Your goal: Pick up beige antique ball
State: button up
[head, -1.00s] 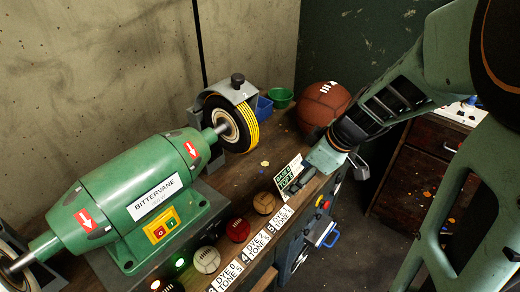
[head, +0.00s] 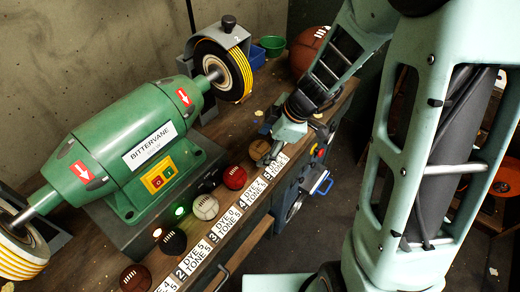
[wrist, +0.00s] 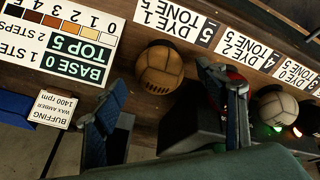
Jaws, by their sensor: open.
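Small leather balls stand in a row along the bench front. A tan ball (head: 259,149) is at the far end, then a red ball (head: 234,177) and a pale cream ball (head: 205,207). I cannot tell for certain whether the tan or the cream one is the beige antique ball. My gripper (head: 276,148) is low beside the tan ball and partly covers it. In the wrist view, my open gripper (wrist: 163,105) has one finger each side of the tan ball (wrist: 160,68), with nothing held. The right finger partly hides the red ball; the cream ball (wrist: 277,107) is farther right.
A green buffing machine (head: 120,150) fills the bench behind the row. A dark ball (head: 173,242) and a brown ball (head: 134,277) are nearer. Dye label cards (head: 228,224) line the front edge. A large brown ball (head: 308,50) and green bowl (head: 272,45) stand at the back.

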aim_at(263, 146)
jog(key=shift+x, duration=1.95)
jog(key=shift+c, duration=0.5)
jog(key=c, duration=0.9)
